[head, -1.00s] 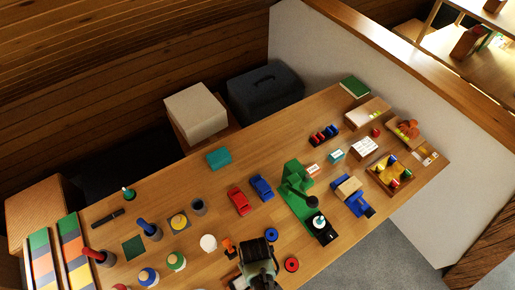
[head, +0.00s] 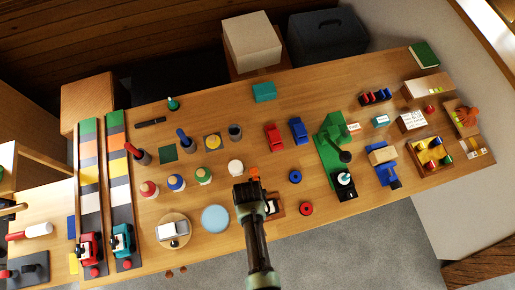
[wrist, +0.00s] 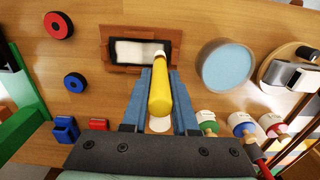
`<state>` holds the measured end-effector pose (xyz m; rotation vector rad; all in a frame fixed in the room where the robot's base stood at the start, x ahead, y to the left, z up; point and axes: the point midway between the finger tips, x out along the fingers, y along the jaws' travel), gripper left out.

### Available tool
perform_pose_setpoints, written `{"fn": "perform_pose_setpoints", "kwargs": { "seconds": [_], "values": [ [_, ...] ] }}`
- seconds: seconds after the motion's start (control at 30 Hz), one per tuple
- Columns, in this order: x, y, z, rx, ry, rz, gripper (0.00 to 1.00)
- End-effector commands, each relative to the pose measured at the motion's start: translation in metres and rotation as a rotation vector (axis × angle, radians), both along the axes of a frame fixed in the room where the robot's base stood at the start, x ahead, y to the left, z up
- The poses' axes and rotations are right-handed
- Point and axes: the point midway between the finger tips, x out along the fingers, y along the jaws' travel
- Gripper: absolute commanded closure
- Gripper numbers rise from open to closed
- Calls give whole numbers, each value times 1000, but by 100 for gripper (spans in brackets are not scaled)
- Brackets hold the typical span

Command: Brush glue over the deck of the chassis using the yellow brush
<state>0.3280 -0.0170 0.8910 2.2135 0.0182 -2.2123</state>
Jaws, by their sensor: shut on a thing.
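My gripper (wrist: 161,85) is shut on the yellow brush (wrist: 160,92), which lies between the two blue-grey fingers in the wrist view. The brush's pale tip reaches the near edge of a wooden-framed tray (wrist: 175,49) with a white surface; I cannot tell if they touch. In the head view my gripper (head: 252,190) hangs over the table, partly covering that tray (head: 278,204). A pale grey block (head: 172,229), perhaps the chassis, sits on a round wooden turntable (head: 174,243) left of my gripper. It shows at the wrist view's right edge (wrist: 284,76).
A pale blue disc (head: 215,218) lies between the tray and turntable. Blue (head: 295,176) and red (head: 306,208) rings lie right of my gripper. Several paint pots and a white round piece (head: 235,167) stand behind-left. A green tool (head: 329,155) stands farther right.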

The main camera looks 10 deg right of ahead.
Motion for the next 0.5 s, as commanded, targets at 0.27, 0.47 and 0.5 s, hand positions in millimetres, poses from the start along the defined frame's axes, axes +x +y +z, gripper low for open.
{"fn": "perform_pose_setpoints", "kwargs": {
  "seconds": [0.27, 0.47, 0.5],
  "values": [
    [0, -6, 0, 0, 0, -3, 100],
    [1, -24, -1, 0, 0, -4, 100],
    [1, -28, -2, 0, 1, -3, 100]
  ]
}}
